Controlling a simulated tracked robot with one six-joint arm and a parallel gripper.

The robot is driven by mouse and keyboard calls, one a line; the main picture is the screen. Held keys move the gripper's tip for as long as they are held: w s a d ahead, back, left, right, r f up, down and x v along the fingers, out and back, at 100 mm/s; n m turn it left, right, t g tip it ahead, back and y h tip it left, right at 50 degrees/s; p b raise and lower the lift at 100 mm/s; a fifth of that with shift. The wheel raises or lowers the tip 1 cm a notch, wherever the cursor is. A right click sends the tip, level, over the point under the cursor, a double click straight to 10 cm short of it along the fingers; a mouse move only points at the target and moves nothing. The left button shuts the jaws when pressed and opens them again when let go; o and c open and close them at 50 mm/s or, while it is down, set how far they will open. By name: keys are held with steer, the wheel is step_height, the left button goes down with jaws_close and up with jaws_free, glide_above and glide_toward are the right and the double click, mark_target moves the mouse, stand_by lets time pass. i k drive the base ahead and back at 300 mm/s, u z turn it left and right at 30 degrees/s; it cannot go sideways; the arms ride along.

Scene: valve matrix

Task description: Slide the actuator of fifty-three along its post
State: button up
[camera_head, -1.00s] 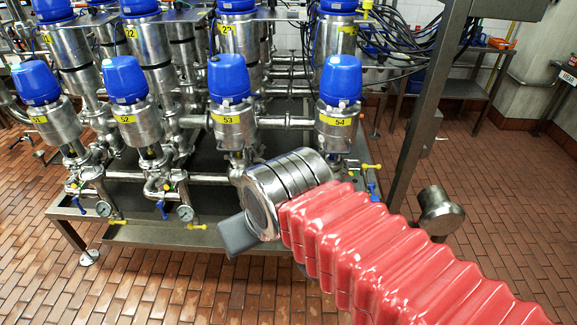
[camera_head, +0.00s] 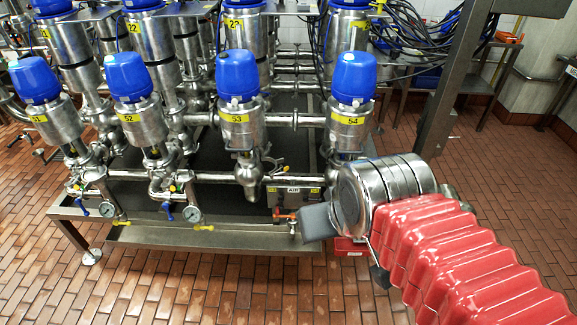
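Valve fifty-three (camera_head: 240,128) stands upright in the front row, a steel cylinder with a yellow label reading 53. Its actuator has a blue domed cap (camera_head: 238,75). Below it, a narrower steel body (camera_head: 248,172) joins the pipework. My gripper (camera_head: 316,222) is in front of and below the valves, right of fifty-three, and apart from it in the picture. A grey finger part points left from the steel wrist. The wrist hides much of the gripper, so its opening does not show. No held thing is visible.
Valve 52 (camera_head: 135,120) stands left of fifty-three and valve 54 (camera_head: 348,125) right of it. Horizontal pipes link the valves. A steel frame (camera_head: 200,238) carries them. A metal post (camera_head: 440,100) rises at right. Tiled floor (camera_head: 200,285) lies open in front.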

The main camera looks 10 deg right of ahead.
mark_target(243, 124)
steer(key=i, duration=1)
steer(key=z, duration=0.05)
